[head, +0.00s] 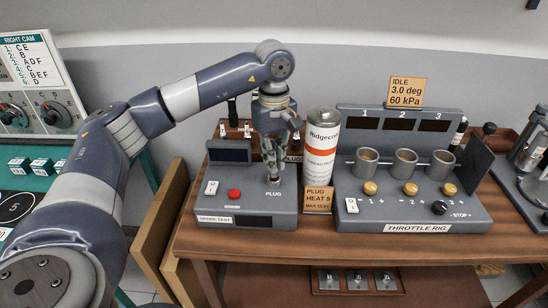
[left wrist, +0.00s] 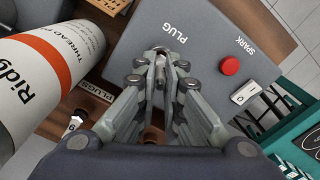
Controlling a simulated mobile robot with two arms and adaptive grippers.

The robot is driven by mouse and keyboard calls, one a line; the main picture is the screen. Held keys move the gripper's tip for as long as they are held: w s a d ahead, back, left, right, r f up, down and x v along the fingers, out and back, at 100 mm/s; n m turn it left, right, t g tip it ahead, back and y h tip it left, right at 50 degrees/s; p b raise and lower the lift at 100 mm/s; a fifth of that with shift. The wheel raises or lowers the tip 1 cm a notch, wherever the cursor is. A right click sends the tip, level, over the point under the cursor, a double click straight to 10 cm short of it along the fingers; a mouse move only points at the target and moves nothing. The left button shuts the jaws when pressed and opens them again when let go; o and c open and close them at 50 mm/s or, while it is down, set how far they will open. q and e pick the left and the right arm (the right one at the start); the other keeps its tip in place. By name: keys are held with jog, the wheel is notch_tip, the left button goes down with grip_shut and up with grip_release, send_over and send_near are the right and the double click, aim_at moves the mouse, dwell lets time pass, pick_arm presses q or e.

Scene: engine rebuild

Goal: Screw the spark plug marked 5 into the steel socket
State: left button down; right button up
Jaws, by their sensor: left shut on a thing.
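My left gripper (head: 273,172) points down over the front of the grey spark tester (head: 255,208), at the spot labelled PLUG. It also shows in the left wrist view (left wrist: 160,72), with its fingertips shut on a small pale metal piece, the spark plug (left wrist: 160,58). The plug stands about upright at the socket. The fingers hide most of it, and its number cannot be read. The steel socket is mostly hidden beneath the fingertips, so how deep the plug sits cannot be told. My right gripper is not in view.
A white and orange Ridgeco can (head: 322,145) stands close right of the gripper. An orange card (head: 318,199) reads PLUG HEAT 5. A brown plug rack (head: 232,132) is behind the tester. The throttle rig (head: 412,206) stands to the right. A red button (head: 234,194) is left of the socket.

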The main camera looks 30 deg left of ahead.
pick_arm(q)
jog(key=m, duration=0.7)
jog(key=shift+r, duration=0.1)
jog(key=c, duration=1.6)
grip_release()
jog(key=shift+c, duration=0.2)
jog(key=shift+r, duration=0.5)
jog(key=shift+r+p, duration=2.8)
jog(key=shift+r, duration=0.95)
